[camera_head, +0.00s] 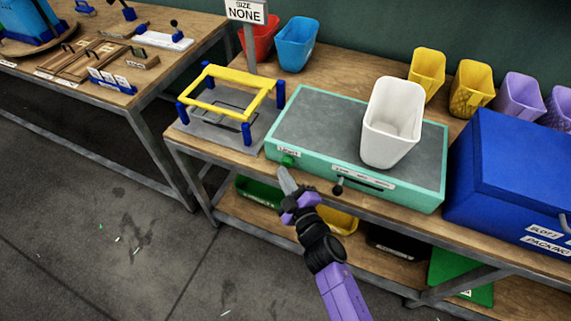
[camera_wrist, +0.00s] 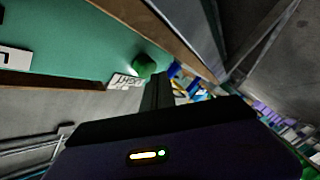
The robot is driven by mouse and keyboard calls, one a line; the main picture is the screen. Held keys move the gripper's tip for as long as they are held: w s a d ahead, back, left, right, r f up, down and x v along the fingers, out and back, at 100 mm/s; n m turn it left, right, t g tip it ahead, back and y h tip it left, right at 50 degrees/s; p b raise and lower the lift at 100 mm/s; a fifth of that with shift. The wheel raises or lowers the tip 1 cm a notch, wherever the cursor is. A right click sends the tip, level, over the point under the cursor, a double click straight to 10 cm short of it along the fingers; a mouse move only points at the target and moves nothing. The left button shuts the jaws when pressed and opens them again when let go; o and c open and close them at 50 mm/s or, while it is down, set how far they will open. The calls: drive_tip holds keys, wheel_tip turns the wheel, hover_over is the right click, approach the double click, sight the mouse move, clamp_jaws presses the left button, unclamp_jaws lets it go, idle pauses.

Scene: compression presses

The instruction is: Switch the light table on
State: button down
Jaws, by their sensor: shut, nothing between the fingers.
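The light table (camera_head: 290,122) is a teal box with a grey top on the wooden bench. A green button (camera_head: 288,161) sits on its front face at the left, beside a small label that seems to read "LIGHT". The top panel looks grey. In the wrist view the green button (camera_wrist: 144,66) and its label (camera_wrist: 125,81) are just beyond my fingertips. My gripper (camera_head: 284,172) is shut and empty, its tips just in front of and below the button. I cannot tell whether they touch it. My gripper also shows in the wrist view (camera_wrist: 157,80).
A white bin (camera_head: 391,122) stands on the light table. A black-knobbed lever (camera_head: 339,187) sticks out of its front, right of my gripper. A yellow frame on blue posts (camera_head: 232,90) stands left, a blue box (camera_head: 510,170) right.

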drive_tip(key=shift+w, duration=0.15)
drive_tip(key=shift+w+d, duration=0.2)
drive_tip(key=shift+w, duration=0.3)
idle(0.7)
drive_tip(key=shift+s+a, duration=0.15)
drive_tip(key=shift+s, duration=0.5)
drive_tip(key=s+a+b, duration=0.2)
drive_tip(key=s, duration=0.3)
drive_tip(key=shift+s+b, duration=0.3)
drive_tip(key=shift+s, duration=0.05)
